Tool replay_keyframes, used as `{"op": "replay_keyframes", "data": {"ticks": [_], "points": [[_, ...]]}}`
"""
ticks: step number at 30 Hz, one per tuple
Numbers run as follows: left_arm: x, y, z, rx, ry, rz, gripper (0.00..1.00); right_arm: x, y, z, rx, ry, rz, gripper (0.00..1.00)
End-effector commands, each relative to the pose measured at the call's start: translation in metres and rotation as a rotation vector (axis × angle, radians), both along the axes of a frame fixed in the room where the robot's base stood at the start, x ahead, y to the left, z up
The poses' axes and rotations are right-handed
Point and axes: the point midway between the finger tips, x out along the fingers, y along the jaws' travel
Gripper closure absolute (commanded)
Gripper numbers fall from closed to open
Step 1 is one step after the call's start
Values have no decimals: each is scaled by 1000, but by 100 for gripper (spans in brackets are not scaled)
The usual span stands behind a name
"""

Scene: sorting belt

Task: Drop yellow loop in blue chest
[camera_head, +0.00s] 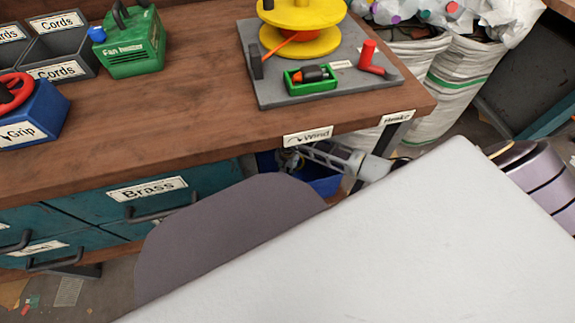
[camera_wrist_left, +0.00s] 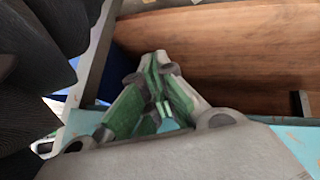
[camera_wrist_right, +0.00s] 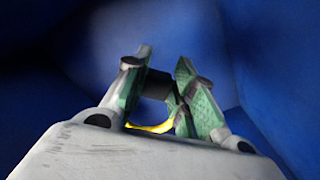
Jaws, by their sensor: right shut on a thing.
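The blue chest (camera_head: 325,186) is under the workbench, partly hidden by the bench edge and my arm. My right gripper (camera_head: 290,160) reaches into its area from the right. In the right wrist view, blue walls (camera_wrist_right: 275,60) surround my right gripper (camera_wrist_right: 160,75). It is shut on the yellow loop (camera_wrist_right: 152,128), whose yellow band shows between the fingers beside a dark part (camera_wrist_right: 158,84). Much of the loop is hidden by the fingers. My left gripper (camera_wrist_left: 158,58) is shut with its fingertips together, and nothing shows between them. It is out of the head view.
The workbench (camera_head: 190,95) holds a green fan heater (camera_head: 135,45), dark cord bins (camera_head: 62,40), a blue grip box (camera_head: 38,115) and a grey board (camera_head: 350,90) with a yellow reel. Teal drawers (camera_head: 100,205) stand below. White sacks (camera_head: 460,75) stand to the right.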

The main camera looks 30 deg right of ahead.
Motion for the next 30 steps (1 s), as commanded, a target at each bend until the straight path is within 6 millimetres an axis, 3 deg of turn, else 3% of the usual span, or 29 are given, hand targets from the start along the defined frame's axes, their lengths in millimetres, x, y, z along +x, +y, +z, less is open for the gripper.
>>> {"op": "replay_keyframes", "data": {"ticks": [5, 20, 30], "points": [[0, -1, -8, -6, -4, -5, 100, 0, 0, -15, 2, 1, 0, 90], [0, -1, -10, -8, -4, -6, 100, 0, 1, -19, 1, 0, 0, 90], [3, -5, -20, -28, -24, -7, 100, 0, 1, -47, 1, 0, 0, 90]]}}
